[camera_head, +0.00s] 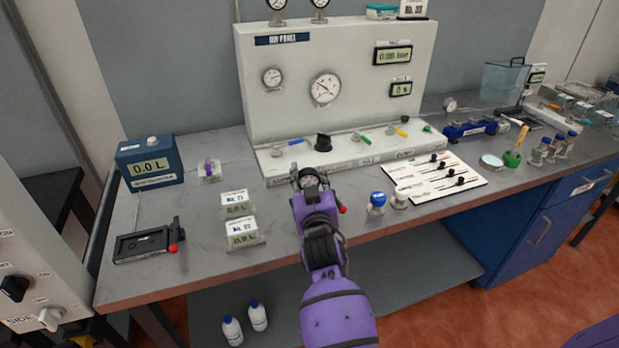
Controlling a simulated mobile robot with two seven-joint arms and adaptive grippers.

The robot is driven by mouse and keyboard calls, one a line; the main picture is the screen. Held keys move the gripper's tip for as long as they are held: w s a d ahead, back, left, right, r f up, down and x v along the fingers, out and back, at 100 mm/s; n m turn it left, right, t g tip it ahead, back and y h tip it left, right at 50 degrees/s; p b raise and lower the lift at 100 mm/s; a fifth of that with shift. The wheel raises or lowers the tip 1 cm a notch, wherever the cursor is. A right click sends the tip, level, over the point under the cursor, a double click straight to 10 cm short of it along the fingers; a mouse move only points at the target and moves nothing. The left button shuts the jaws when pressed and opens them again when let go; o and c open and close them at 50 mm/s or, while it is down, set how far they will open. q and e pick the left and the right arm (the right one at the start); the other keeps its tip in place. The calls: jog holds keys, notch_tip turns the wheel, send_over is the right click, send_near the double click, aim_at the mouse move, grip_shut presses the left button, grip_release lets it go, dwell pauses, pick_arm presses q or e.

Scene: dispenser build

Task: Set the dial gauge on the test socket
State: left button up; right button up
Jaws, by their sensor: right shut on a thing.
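My right gripper (310,185) is in the middle of the view, over the front part of the bench. It is shut on the dial gauge (309,181), a small round gauge with a pale face and dark rim. The gripper hides the gauge's lower part. A black round fitting (323,142), which looks like the test socket, stands on the panel's front ledge (344,158), just behind and a little right of the gauge. Nothing sits on it. The gauge is apart from it in the picture; its height above the bench is hard to tell. My left gripper is not in view.
A white panel (300,105) with gauges and displays rises behind. Colored levers flank the black fitting. The left bench front is partly clear.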

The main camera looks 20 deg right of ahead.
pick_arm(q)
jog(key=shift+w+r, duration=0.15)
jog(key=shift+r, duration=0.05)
pick_arm(e)
jog(key=shift+r, duration=0.1)
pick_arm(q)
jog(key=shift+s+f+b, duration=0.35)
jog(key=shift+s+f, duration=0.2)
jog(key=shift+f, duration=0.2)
pick_arm(e)
jog(key=shift+f, duration=0.9)
jog(key=o, duration=1)
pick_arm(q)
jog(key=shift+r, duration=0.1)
